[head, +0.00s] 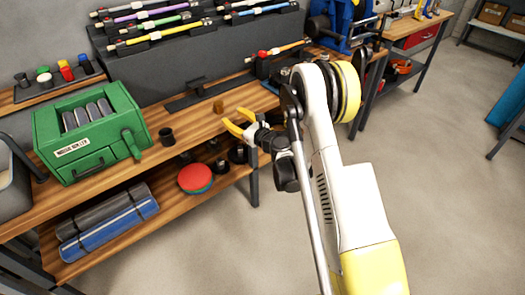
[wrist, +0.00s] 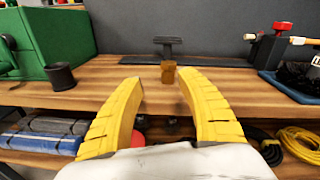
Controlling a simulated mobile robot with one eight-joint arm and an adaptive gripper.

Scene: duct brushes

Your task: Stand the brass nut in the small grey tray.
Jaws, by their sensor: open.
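The brass nut (head: 218,106) is a small brown-gold block standing on the wooden bench top. It also shows in the wrist view (wrist: 168,75), between and beyond my fingertips. My gripper (head: 233,117) has its yellow fingers spread wide and empty, at the bench's front edge, just short of the nut and not touching it. In the wrist view my gripper (wrist: 160,80) points at the nut. A grey bin (head: 12,205) stands at the far left edge, partly cut off; I cannot tell whether it is the small grey tray.
A green machine (head: 90,130) and a dark cup (head: 167,136) stand left of the nut. A dark T-shaped stand (wrist: 168,47) is behind it. A blue-grey tray (wrist: 290,90) with black contents lies to the right. Bare wood surrounds the nut.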

